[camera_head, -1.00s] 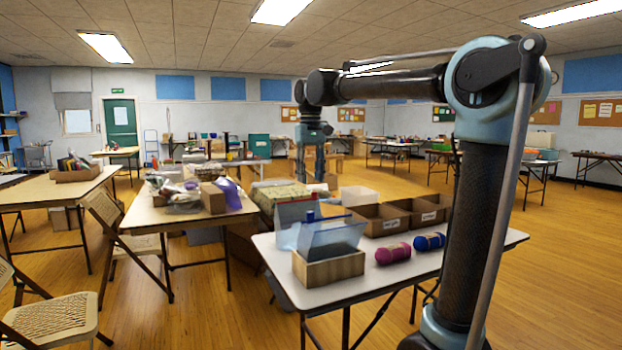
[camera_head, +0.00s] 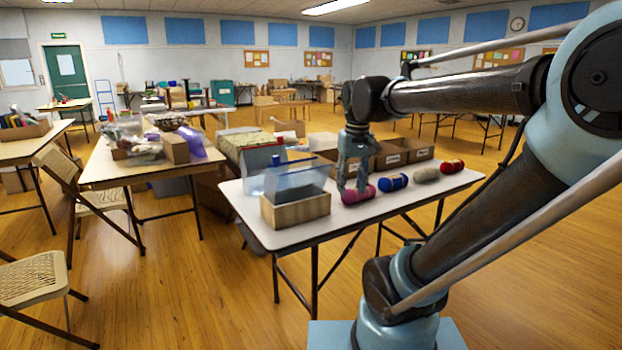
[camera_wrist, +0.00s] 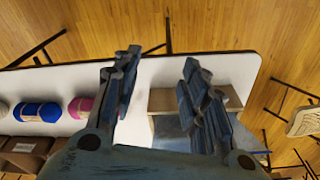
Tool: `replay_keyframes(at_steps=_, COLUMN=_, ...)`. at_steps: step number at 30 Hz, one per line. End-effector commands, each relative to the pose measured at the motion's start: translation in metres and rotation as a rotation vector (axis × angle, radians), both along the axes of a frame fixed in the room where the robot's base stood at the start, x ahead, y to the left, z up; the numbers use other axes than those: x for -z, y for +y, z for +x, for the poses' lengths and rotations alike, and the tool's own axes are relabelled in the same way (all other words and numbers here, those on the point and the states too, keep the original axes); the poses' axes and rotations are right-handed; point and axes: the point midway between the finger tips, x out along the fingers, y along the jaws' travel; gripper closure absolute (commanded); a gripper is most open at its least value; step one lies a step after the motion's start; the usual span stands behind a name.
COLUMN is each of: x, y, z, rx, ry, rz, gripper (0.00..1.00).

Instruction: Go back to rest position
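My gripper (camera_head: 352,186) is over the white folding table (camera_head: 250,222), close to the magenta yarn in the head view. In the wrist view its two fingers (camera_wrist: 158,72) are spread apart with nothing between them, over bare tabletop. The magenta yarn (camera_head: 362,193), blue yarn (camera_head: 393,181), beige yarn (camera_head: 426,173) and red yarn (camera_head: 452,166) lie in a row on the table. The wrist view shows the magenta yarn (camera_wrist: 80,106) and blue yarn (camera_wrist: 38,112) left of the fingers.
A wooden box (camera_head: 296,211) with clear bluish panels stands on the table left of my gripper. Labelled brown bins (camera_head: 391,157) stand behind the yarn. A cluttered table (camera_head: 120,173) and folding chairs (camera_head: 33,278) are at left. The floor in front is clear.

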Motion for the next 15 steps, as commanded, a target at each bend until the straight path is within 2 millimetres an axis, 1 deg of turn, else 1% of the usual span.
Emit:
replay_keyframes(at_steps=1, x=0.016, y=-0.012, z=-0.013, rx=0.024, ry=-0.007, rz=0.001, gripper=0.60)
replay_keyframes(at_steps=5, x=0.056, y=-0.034, z=-0.040, rx=0.076, ry=-0.026, rz=0.003, gripper=0.60)
replay_keyframes(at_steps=6, x=0.068, y=-0.040, z=-0.049, rx=0.091, ry=-0.033, rz=0.003, gripper=0.60)
replay_keyframes(at_steps=12, x=0.128, y=-0.064, z=-0.087, rx=0.163, ry=-0.060, rz=0.004, gripper=0.60)
replay_keyframes(at_steps=15, x=0.149, y=-0.071, z=-0.100, rx=0.188, ry=-0.070, rz=0.003, gripper=0.60)
